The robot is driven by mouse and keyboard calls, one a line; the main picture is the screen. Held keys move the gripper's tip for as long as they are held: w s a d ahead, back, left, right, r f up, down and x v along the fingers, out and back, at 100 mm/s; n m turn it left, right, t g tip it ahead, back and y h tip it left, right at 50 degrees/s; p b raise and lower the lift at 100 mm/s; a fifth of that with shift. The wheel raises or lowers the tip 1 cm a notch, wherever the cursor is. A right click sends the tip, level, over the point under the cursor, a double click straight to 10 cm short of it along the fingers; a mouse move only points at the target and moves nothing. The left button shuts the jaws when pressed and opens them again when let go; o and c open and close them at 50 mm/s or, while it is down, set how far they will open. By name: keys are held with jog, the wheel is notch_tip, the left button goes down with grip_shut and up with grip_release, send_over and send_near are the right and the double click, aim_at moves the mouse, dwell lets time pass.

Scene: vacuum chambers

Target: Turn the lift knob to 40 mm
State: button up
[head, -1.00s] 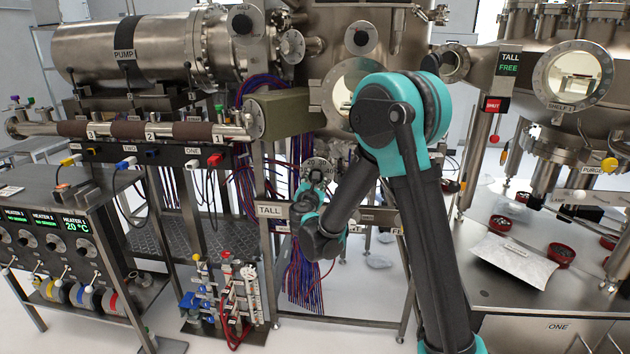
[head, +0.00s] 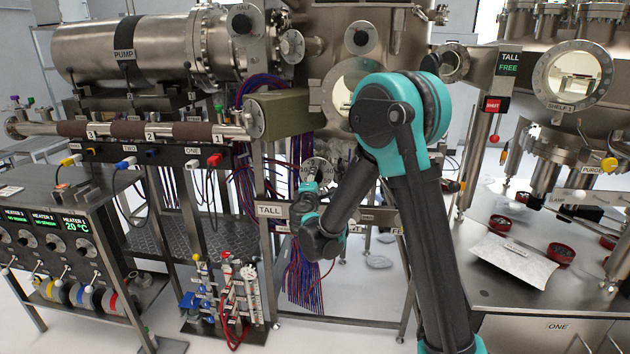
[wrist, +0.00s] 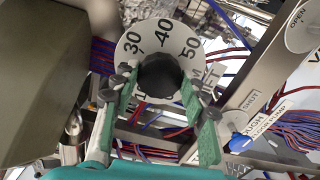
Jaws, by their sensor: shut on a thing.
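The lift knob (wrist: 160,76) is a round black knob on a white dial plate (wrist: 146,35) in the wrist view. The plate reads 30 at upper left, 40 near the top and 50 at right; other numbers are partly hidden. I cannot make out a pointer mark on the knob. My gripper (wrist: 162,84) has its green-padded fingers on either side of the knob and is shut on it. In the head view the dial plate (head: 320,166) shows behind my gripper (head: 311,184), which hides the knob.
An olive box-shaped housing (wrist: 40,70) is close on the left in the wrist view. A metal frame bar with SHUT and ROUGH labels (wrist: 250,100) and a blue handle (wrist: 235,122) are on the right. Red and blue cables (head: 305,275) hang below the dial.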

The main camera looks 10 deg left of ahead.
jog(key=m, duration=0.5)
jog(key=shift+m, duration=0.3)
jog(key=m, duration=0.5)
jog(key=shift+m, duration=0.3)
jog(key=m, duration=0.5)
jog(key=shift+f, duration=0.1)
jog(key=shift+m, duration=2.3)
jog(key=o, duration=1.2)
jog(key=shift+c, duration=0.2)
jog(key=s, duration=1.2)
jog(key=shift+a, duration=0.2)
